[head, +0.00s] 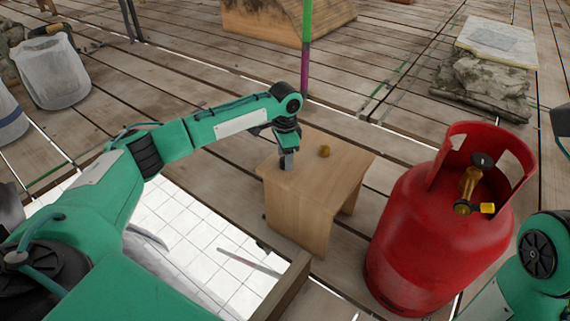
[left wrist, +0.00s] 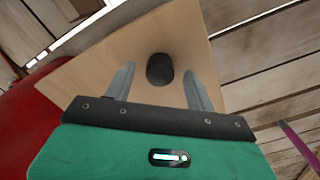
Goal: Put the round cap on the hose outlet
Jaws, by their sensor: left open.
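In the left wrist view the gripper (left wrist: 159,88) is open and empty, and a dark round thing, apparently the cap (left wrist: 160,69), shows in line with the gap between the fingers. The hose outlet (head: 487,208) is on the brass valve of the red gas cylinder (head: 415,235). My right gripper is out of view.
The cylinder's red collar (head: 443,165) stands around the valve. A green and purple pole (head: 306,45) rises behind the stool. Stacked stone slabs (head: 485,75) lie at the back right, and a clear bucket (head: 52,72) stands at the left. Plank floor between is mostly clear.

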